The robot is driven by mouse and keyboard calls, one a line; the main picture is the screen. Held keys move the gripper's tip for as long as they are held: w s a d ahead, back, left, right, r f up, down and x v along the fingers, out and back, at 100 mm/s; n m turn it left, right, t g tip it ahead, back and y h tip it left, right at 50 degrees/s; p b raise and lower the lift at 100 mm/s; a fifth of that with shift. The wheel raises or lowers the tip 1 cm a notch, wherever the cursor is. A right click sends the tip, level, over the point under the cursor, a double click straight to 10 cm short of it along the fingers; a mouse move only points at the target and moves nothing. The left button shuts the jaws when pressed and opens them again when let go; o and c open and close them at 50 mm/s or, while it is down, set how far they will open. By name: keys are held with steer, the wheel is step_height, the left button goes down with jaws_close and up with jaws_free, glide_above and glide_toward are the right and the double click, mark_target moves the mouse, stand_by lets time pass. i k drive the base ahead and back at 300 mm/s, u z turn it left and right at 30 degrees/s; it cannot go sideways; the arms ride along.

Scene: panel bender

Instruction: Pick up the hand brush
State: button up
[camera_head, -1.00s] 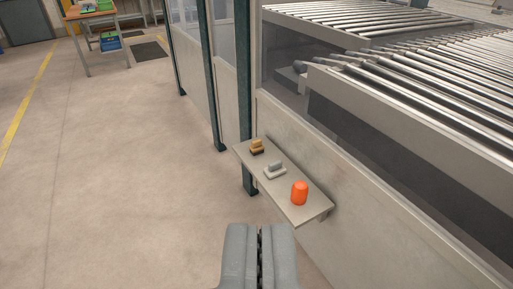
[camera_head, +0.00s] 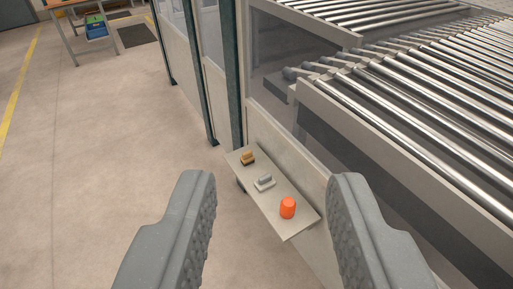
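A small tan and dark hand brush (camera_head: 248,158) lies at the far end of a narrow wall shelf (camera_head: 296,229). My gripper (camera_head: 268,190) is open and empty, with its two grey padded fingers spread wide in the foreground. In the picture the shelf shows between the fingers, but it is farther off, and neither finger touches anything on it.
A roller conveyor (camera_head: 420,110) stands behind the panel wall. Open floor (camera_head: 100,150) lies left. A workbench (camera_head: 75,5) is far back.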

mark_target(248, 158)
steer(key=z, duration=0.1)
steer(key=i, duration=2.15)
steer(key=u, duration=0.45)
